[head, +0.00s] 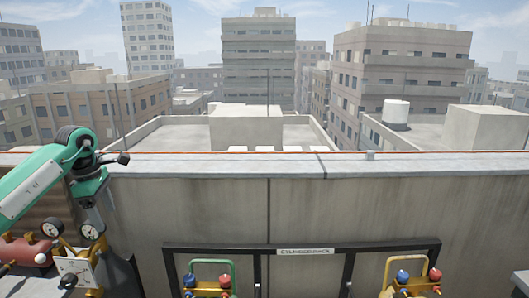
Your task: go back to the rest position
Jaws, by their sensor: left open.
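My left arm comes in from the left, green and white, and bends down at a dark ringed joint. My left gripper (95,220) points down at the left, open, in front of or just above a gauge set (76,266) with round dials. The picture does not show whether its fingers touch the gauge set; nothing is clearly held between them. My right arm and gripper are not in view.
A concrete parapet (390,205) with a pale ledge runs across the view. Below it is a black rack (210,249) with a sign (305,251) and two valve sets with red and blue knobs (403,277). A red tank (22,249) lies at lower left. Space above the parapet is clear.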

